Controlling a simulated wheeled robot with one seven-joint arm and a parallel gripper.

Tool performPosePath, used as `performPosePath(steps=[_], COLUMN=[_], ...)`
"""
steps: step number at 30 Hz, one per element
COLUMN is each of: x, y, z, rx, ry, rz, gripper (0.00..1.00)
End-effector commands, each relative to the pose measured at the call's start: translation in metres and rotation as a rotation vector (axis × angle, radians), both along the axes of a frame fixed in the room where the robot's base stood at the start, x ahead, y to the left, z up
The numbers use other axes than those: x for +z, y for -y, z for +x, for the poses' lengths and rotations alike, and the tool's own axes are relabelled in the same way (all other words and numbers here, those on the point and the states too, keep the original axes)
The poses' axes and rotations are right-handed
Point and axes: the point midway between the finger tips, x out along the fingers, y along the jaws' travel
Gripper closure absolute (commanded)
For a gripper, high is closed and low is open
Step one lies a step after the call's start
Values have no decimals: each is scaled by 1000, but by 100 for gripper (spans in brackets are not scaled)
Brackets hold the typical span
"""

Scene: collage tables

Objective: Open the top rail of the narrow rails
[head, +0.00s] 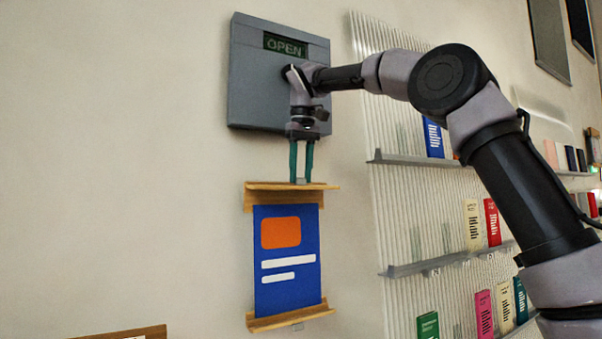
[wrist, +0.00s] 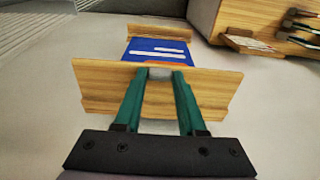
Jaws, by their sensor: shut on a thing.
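The narrow rails are a wooden top rail (head: 262,186) and a wooden bottom rail (head: 290,317) on the wall, with a blue poster (head: 288,285) between them. The poster has an orange block and white bars. In the head view, the top rail's front board sticks out from the wall above the wooden strip behind it. My gripper (head: 301,181) points down at the top rail from above. In the wrist view, its green fingers (wrist: 160,76) are shut on a small grey tab (wrist: 160,72) at the middle of the top rail's edge.
A grey box (head: 262,85) with an "OPEN" display is on the wall just above, close behind my wrist. Ribbed panels with shelves (head: 430,265) of cards stand to the right. Another wooden rail (head: 130,333) shows at bottom left. The wall left of the poster is bare.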

Motion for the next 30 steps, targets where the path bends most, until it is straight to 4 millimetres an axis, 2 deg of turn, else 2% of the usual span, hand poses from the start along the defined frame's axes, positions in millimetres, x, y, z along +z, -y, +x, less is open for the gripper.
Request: performPosePath(steps=[3,4,5,6,17,30], x=[0,0,0,0,3,61], y=[0,0,0,0,0,3], z=[1,1,1,1,0,-3], rx=[1,1,1,1,1,1], ry=[3,3,2,2,1,1], rz=[-1,-1,0,0,0,-2], gripper=[100,49,38,30,30,30])
